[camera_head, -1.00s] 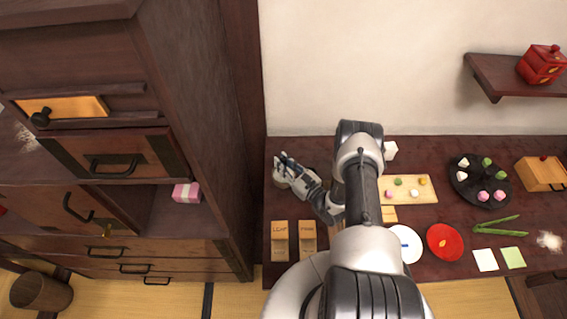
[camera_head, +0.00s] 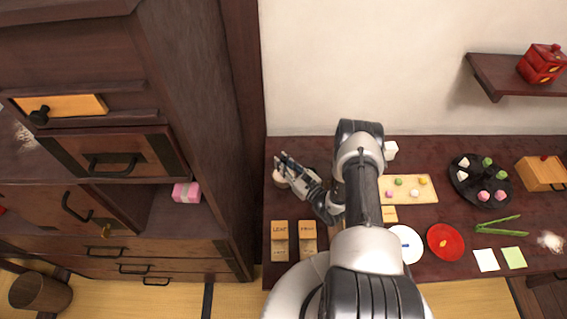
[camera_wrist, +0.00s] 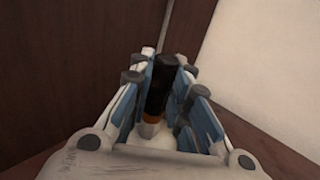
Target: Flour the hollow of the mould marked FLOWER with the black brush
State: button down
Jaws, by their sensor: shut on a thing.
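My gripper (camera_head: 284,160) is at the back left of the dark table, above a small pale round container (camera_head: 280,180). In the wrist view the gripper (camera_wrist: 167,65) is shut on the black brush (camera_wrist: 160,80), whose dark handle stands between the blue-lined fingers with an orange-brown band at its lower end. No FLOWER marking is legible, and my arm covers part of the table.
A tall dark cabinet (camera_head: 190,110) stands close on the left, and the wall is behind. Right of my arm are a board with sweets (camera_head: 425,195), a white plate (camera_head: 405,258), a red plate (camera_head: 445,257), green tongs (camera_head: 500,231) and a black round tray (camera_head: 458,185).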

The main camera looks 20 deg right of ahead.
jog(key=shift+s+f, duration=0.1)
dwell(0.3)
jog(key=shift+r+p, duration=2.45)
jog(key=shift+r, duration=1.15)
